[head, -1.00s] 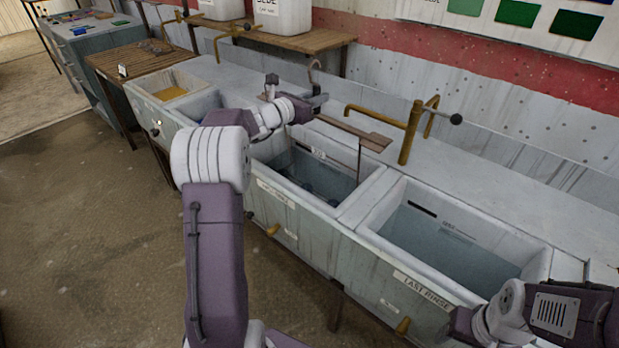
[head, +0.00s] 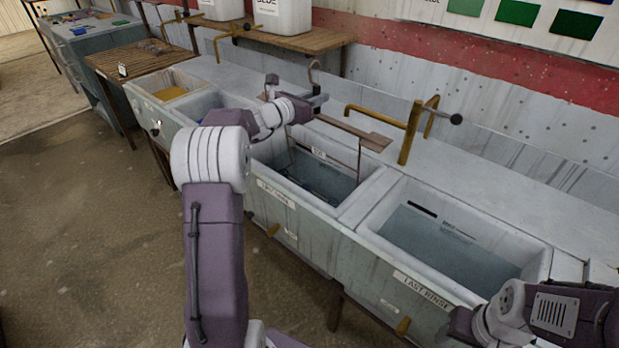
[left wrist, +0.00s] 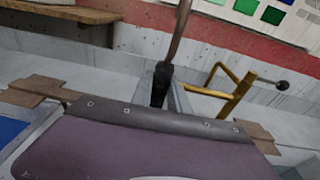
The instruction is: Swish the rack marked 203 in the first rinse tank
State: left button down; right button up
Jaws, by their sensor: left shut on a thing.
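My left gripper (head: 316,97) is over the first rinse tank (head: 352,208), shut on the upright hook stem of a rack (head: 345,131). The rack has a flat brown bar with paddle-like ends, and thin wires hang from it into the tank. A small pale tag (head: 318,153) shows below the bar, its number too small to read surely. What hangs below the water is hard to make out.
The last rinse tank (head: 388,232) is to the right, its water clear of racks. A brass tap (head: 411,133) stands behind, close to the bar's right end. Other tanks, one with yellow liquid (head: 170,93), lie left. White containers (head: 283,14) stand on a shelf behind.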

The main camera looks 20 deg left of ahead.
pick_arm(q)
jog(key=shift+r, duration=0.1)
jog(key=r+p, duration=0.4)
jog(key=r, duration=0.2)
jog(key=s+r+p, duration=0.1)
jog(key=r+p, duration=0.4)
jog(key=r, duration=0.1)
jog(key=s+r+p, duration=0.1)
jog(key=r+p, duration=0.4)
jog(key=r, duration=0.1)
jog(key=shift+a, duration=0.25)
jog(key=shift+w, duration=0.1)
